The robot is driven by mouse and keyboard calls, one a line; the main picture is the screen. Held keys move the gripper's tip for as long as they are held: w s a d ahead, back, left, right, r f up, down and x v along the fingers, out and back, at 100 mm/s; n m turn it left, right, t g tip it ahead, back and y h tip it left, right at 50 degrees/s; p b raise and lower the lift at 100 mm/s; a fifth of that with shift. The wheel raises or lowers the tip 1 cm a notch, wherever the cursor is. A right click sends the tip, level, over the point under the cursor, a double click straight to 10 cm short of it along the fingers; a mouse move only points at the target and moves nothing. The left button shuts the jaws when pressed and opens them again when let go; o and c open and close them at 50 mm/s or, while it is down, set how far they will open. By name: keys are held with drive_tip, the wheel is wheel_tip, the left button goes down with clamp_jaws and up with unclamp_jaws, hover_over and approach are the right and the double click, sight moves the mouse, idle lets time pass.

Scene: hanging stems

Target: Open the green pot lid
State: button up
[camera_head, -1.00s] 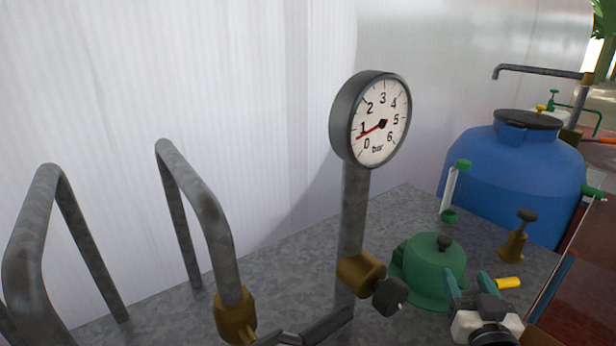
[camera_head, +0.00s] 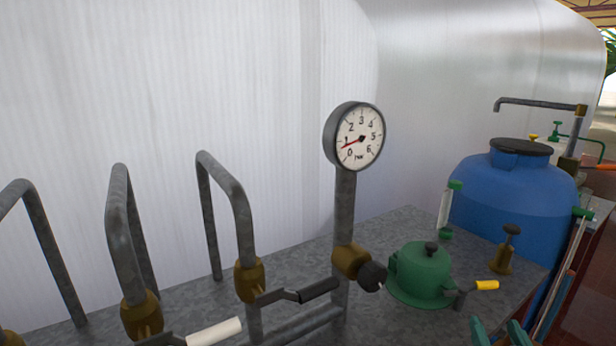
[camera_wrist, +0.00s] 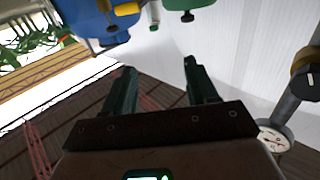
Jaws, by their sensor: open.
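The green pot (camera_head: 418,278) stands on the grey bench, right of the pressure gauge's pipe. Its domed green lid (camera_head: 410,256) has a black knob (camera_head: 431,248) on top and appears seated on the pot. The pot shows upside down at the top edge of the wrist view (camera_wrist: 186,4), its knob pointing down. My gripper (camera_head: 496,328) is at the bottom right of the head view, nearer the camera than the pot and apart from it. In the wrist view my gripper (camera_wrist: 158,66) has its two green fingers spread with nothing between them.
A pressure gauge (camera_head: 359,138) on a pipe with a black-knobbed brass valve (camera_head: 352,261) stands left of the pot. A yellow-handled tap (camera_head: 486,285) and a brass valve (camera_head: 502,258) are at its right. A blue barrel (camera_head: 515,205) stands behind. Bent pipes (camera_head: 228,200) fill the left.

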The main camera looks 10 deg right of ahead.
drive_tip(key=s+a+f+n+g+y, duration=0.1)
drive_tip(key=s+a+f+g, duration=0.3)
drive_tip(key=s+f, duration=0.4)
drive_tip(key=s+a+f+n+g+y, duration=0.1)
drive_tip(key=s+a+f+g+y, duration=0.3)
drive_tip(key=s+f+g, duration=0.3)
wheel_tip(320, 180, down, 6)
drive_tip(key=shift+s+a+r+n+y+p, duration=0.15)
drive_tip(key=shift+s+a+n+y+p, duration=0.15)
drive_tip(key=shift+s, duration=0.25)
drive_tip(key=s+a+f+g, duration=0.1)
drive_tip(key=s, duration=0.2)
drive_tip(key=s+a+f+n+g+y, duration=0.1)
drive_tip(key=s+g, duration=0.1)
drive_tip(key=s, duration=0.1)
drive_tip(key=s+a+f+n+g, duration=0.1)
drive_tip(key=s+a, duration=0.1)
drive_tip(key=s, duration=0.1)
drive_tip(key=shift+s+y, duration=0.15)
drive_tip(key=shift+y, duration=0.25)
drive_tip(key=shift+c, duration=0.2)
